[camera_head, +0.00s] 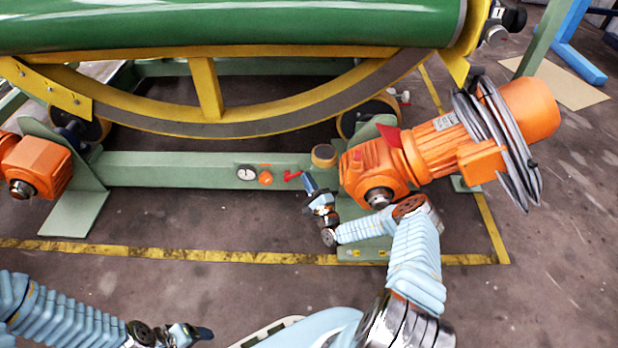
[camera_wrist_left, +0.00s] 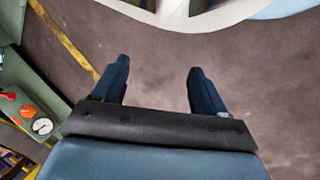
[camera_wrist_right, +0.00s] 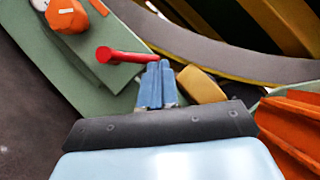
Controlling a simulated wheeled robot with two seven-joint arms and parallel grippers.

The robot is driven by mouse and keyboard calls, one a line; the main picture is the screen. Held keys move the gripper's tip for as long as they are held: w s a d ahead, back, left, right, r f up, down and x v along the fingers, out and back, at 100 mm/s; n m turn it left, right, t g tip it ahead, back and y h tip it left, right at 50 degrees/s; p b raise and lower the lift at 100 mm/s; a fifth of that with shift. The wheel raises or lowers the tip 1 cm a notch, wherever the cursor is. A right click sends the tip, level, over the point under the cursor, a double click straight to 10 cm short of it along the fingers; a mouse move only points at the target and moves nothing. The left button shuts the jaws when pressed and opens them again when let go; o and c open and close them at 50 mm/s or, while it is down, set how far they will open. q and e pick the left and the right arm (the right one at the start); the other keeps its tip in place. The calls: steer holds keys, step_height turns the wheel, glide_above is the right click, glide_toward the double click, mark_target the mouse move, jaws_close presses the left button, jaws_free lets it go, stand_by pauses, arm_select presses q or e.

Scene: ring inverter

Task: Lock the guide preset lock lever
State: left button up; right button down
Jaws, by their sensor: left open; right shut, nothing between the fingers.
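The red lever (camera_head: 291,176) sits on the green beam (camera_head: 195,168), to the right of an orange knob (camera_head: 265,178). In the right wrist view the red lever (camera_wrist_right: 125,56) points right, its free end close to the tips of my right gripper (camera_wrist_right: 158,68). Whether they touch I cannot tell. My right gripper (camera_head: 308,180) is shut and empty, just right of the lever in the head view. My left gripper (camera_head: 200,333) is open and empty, low over the floor area; its spread fingers show in the left wrist view (camera_wrist_left: 158,78).
A round dial (camera_head: 245,173) is left of the knob. An orange motor (camera_head: 440,150) stands right of my right gripper, with a tan roller (camera_head: 323,155) beside it. A yellow-rimmed ring and green drum (camera_head: 230,25) lie behind. The floor in front is clear.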

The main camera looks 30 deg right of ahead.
arm_select(q)
step_height(320, 180, up, 15)
steer(key=d+p, duration=0.1)
steer(key=p, duration=1.3)
steer(key=shift+s+d+f, duration=0.15)
steer(key=shift+s+d, duration=0.15)
arm_select(e)
steer(key=w+a+r+n+g+y, duration=0.2)
steer(key=a+r+n+g, duration=0.1)
steer(key=a+r+n, duration=0.1)
steer(key=shift+w+r+n+g, duration=0.3)
steer(key=shift+r+n, duration=0.15)
steer(key=shift+n, duration=0.95)
